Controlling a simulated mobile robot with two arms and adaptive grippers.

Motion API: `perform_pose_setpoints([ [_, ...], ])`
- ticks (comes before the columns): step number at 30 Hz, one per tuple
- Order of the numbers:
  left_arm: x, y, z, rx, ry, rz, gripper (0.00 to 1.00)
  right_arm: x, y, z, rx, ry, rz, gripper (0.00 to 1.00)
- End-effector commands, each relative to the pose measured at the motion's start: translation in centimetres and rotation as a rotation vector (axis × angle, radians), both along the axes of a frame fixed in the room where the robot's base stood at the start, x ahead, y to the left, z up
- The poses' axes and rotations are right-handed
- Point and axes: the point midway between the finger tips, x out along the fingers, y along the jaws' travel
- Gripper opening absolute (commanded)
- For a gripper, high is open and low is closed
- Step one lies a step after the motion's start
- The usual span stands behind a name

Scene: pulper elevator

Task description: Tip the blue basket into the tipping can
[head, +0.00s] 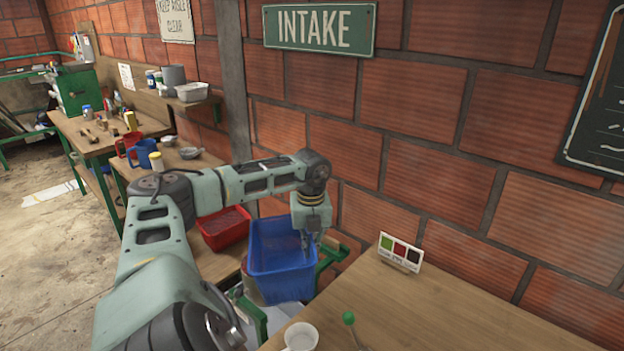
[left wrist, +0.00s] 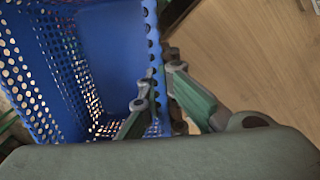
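The blue basket (head: 283,262) is in the middle of the head view, in the gap between the wooden bench and the near table. Its perforated walls and bare blue inside fill the left of the left wrist view (left wrist: 105,55); I see no contents there. My left gripper (head: 312,238) reaches down at the basket's right side. In the left wrist view its fingers (left wrist: 160,80) lie on both sides of the basket wall, closed on it near the rim. My right gripper is out of view.
A red bin (head: 224,228) stands left of the basket. A white cup (head: 301,337), a green-knobbed lever (head: 349,318) and a small coloured card stand (head: 400,253) are on the near table (head: 460,320). The brick wall is close behind.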

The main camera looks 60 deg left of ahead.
Motion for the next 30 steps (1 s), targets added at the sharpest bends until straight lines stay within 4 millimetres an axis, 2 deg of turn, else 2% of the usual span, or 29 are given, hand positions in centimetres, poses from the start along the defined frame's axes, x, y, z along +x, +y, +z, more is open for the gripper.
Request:
perform_pose_setpoints([
  [5, 0.0, 0.0, 0.5, 0.004, 0.002, 0.0, 0.0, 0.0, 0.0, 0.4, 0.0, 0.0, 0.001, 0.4],
  [12, -0.1, 0.2, 3.7, 0.071, 0.037, -0.002, 0.0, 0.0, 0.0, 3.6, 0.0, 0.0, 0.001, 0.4],
  [15, -0.1, 0.3, 4.4, 0.093, 0.05, -0.003, 0.0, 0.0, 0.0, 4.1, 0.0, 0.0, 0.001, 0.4],
  [30, -0.2, 0.4, 4.3, 0.104, 0.057, 0.0, 0.0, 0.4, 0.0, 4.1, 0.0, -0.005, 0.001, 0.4],
])
